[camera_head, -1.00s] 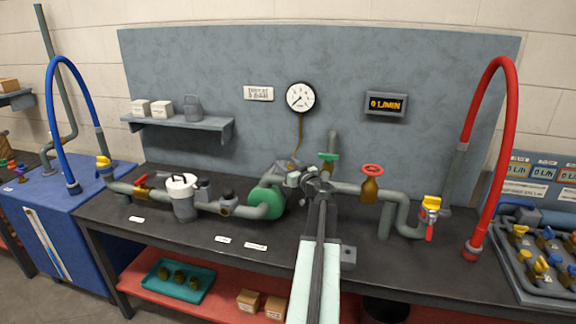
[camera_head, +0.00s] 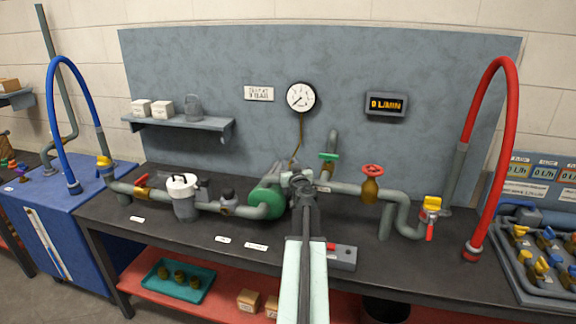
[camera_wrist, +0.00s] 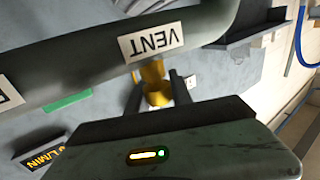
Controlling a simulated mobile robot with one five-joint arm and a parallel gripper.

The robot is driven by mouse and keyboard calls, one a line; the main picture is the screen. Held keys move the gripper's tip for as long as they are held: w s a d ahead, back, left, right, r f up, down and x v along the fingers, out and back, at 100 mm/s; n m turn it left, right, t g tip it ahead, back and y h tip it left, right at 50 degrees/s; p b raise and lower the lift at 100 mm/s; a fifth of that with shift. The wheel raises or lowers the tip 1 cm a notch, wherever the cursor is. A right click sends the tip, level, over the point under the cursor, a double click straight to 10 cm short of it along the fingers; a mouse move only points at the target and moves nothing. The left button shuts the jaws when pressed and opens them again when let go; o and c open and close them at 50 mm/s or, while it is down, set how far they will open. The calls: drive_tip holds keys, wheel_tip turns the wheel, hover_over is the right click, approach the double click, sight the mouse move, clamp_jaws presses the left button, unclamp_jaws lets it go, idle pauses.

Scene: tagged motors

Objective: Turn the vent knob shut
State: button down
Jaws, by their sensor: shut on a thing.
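The vent knob (camera_wrist: 157,96) is a small brass-yellow piece beside the pipe with the white VENT label (camera_wrist: 152,41) in the wrist view. My gripper (camera_wrist: 160,92) is shut on it, with one dark finger on each side. In the head view my gripper (camera_head: 297,180) is at the pipe just right of the green pump (camera_head: 267,202). My arm and gripper hide the knob there, and its turn angle cannot be told.
A green-handled valve (camera_head: 328,157) and a red-handled valve (camera_head: 372,172) stand close to the right. A gauge (camera_head: 300,97) and a flow display (camera_head: 386,104) hang behind. A grey box with a red button (camera_head: 341,256) lies near the bench's front.

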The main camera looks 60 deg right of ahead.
drive_tip(key=shift+s+d+m+g+h, duration=0.1)
drive_tip(key=shift+s+m+g+h, duration=0.45)
drive_tip(key=shift+m+g, duration=2.4)
drive_tip(key=shift+s+d+m+g+h, duration=0.1)
drive_tip(key=shift+s+m+g+h, duration=0.45)
drive_tip(key=shift+m+g, duration=2.4)
drive_tip(key=shift+s+d+m+g+h, duration=0.1)
drive_tip(key=shift+s+m+g+h, duration=0.85)
drive_tip(key=shift+g, duration=3.65)
drive_tip(key=shift+w+m+y, duration=0.3)
drive_tip(key=shift+m+y, duration=0.15)
drive_tip(key=shift+y, duration=0.1)
drive_tip(key=c, duration=1.1)
unclamp_jaws()
drive_tip(key=shift+c, duration=0.2)
